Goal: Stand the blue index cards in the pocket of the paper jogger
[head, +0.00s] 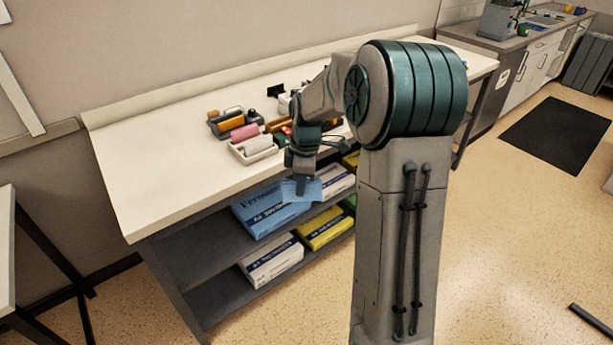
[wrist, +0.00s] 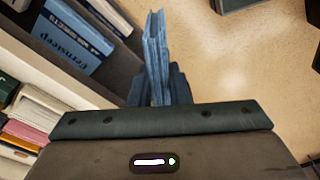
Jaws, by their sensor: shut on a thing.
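My gripper (head: 301,176) is shut on the blue index cards (head: 302,191), just off the front edge of the worktable. In the wrist view the cards (wrist: 156,52) stand out as a thin blue stack between the dark fingers (wrist: 158,90), seen nearly edge-on. The cards are clear of the table and in front of the shelf below it. I cannot make out the paper jogger in either view; my arm hides part of the tabletop.
The long cream worktable (head: 150,160) holds a dark tray (head: 217,127) and a white tray (head: 240,153) with rolls. Blue (head: 262,212), yellow (head: 325,228) and white (head: 270,262) paper packs lie on its lower shelves. The table's left part is bare.

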